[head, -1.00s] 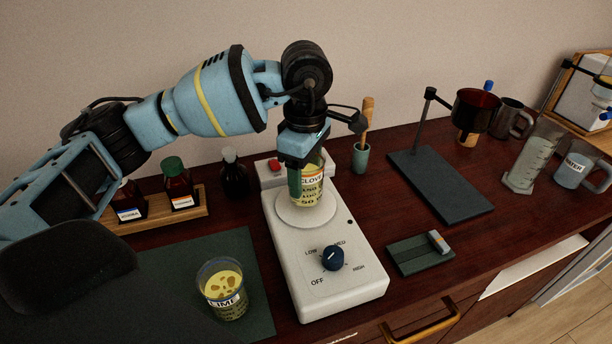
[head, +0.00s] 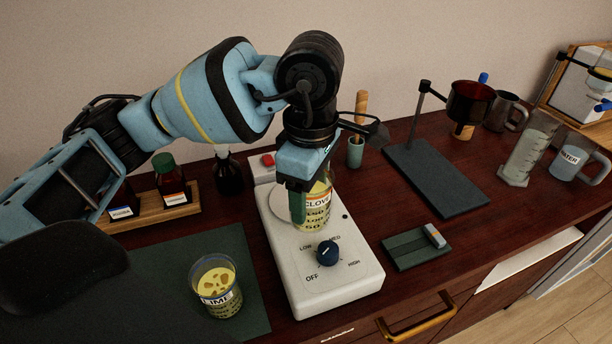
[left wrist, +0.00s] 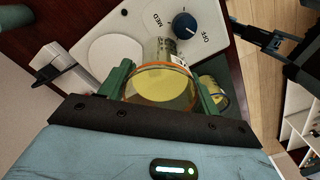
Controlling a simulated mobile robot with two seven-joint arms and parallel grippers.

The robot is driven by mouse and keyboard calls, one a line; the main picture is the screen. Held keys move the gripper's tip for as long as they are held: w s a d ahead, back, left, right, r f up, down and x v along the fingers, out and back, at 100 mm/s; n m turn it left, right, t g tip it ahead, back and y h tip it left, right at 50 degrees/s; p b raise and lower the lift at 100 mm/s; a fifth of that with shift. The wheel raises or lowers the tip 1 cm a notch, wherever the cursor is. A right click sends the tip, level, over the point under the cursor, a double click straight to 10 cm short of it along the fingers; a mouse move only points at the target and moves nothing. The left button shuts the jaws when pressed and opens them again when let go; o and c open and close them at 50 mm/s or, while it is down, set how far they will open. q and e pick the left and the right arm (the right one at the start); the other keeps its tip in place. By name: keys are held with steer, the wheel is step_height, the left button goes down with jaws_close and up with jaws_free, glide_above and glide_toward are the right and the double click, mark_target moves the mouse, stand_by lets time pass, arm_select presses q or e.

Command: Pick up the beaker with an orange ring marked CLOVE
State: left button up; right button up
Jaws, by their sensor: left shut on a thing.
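The CLOVE beaker (head: 317,210) has an orange ring and a pale yellow liquid. My left gripper (head: 309,196) is shut on it from above, over the white hot plate unit (head: 322,270). In the left wrist view the beaker (left wrist: 162,88) sits between the two green fingers of my left gripper (left wrist: 160,90). The round plate (left wrist: 117,58) shows bare beside it there, so the beaker is off the plate's centre. I cannot tell how high its base is above the unit. My right gripper is not clearly in the head view.
The LIME beaker (head: 216,287) stands on the dark green mat (head: 150,280) at front left. A bottle rack (head: 155,212) is behind it. A dark stand (head: 436,180) with a brown cup (head: 470,104) is to the right. A small green pad (head: 416,250) lies right of the unit.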

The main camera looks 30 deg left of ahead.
arm_select(q)
steer(key=s+d, duration=0.4)
steer(key=s, duration=0.1)
steer(key=shift+s+d+r, duration=0.2)
steer(key=shift+r, duration=0.15)
stand_by(0.3)
steer(key=shift+s+d, duration=0.1)
